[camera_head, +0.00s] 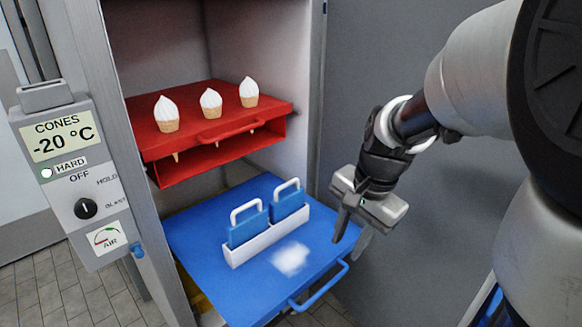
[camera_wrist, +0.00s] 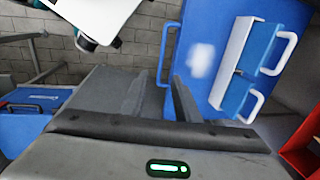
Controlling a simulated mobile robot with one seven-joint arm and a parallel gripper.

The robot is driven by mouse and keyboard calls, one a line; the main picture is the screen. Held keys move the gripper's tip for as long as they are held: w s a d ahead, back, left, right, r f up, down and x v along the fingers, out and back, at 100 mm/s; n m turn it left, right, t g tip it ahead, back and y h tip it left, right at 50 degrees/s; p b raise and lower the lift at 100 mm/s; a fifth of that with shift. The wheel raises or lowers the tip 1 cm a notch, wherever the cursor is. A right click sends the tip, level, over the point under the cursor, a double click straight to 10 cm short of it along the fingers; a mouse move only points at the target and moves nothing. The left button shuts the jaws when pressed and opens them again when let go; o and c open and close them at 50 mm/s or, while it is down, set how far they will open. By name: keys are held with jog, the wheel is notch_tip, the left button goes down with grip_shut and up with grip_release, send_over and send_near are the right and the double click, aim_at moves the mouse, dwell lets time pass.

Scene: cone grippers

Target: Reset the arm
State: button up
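My gripper (camera_head: 352,238) is at the right of the freezer opening, in front of and above the right edge of the blue shelf (camera_head: 210,222). Its fingers point down and stand apart with nothing visible between them. In the wrist view the two dark fingers of my gripper (camera_wrist: 158,95) are also spread, over the edge of the blue shelf. On the shelf a white holder (camera_head: 250,249) carries two blue pieces with white handles, a left one (camera_head: 248,228) and a right one (camera_head: 287,204). They are clear of my gripper.
A red shelf (camera_head: 190,163) above holds several cones, including a left one (camera_head: 167,114). A white patch (camera_head: 290,259) lies on the blue shelf, near its blue handle (camera_head: 320,288). A control panel (camera_head: 72,170) reading -20 °C is at left. Grey wall (camera_head: 400,50) stands behind my arm.

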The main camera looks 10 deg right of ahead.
jog(key=s+a+r+n+t+h, duration=0.1)
jog(key=s+a+r+n+t, duration=0.35)
jog(key=s+r+n, duration=0.55)
notch_tip(320, 180, up, 12)
jog(key=n+p, duration=0.1)
jog(key=p, duration=1.1)
jog(key=shift+s+a+f+g, duration=0.25)
jog(key=shift+s+a+g, duration=0.1)
jog(key=shift+s+a, duration=0.1)
jog(key=shift+d, duration=0.2)
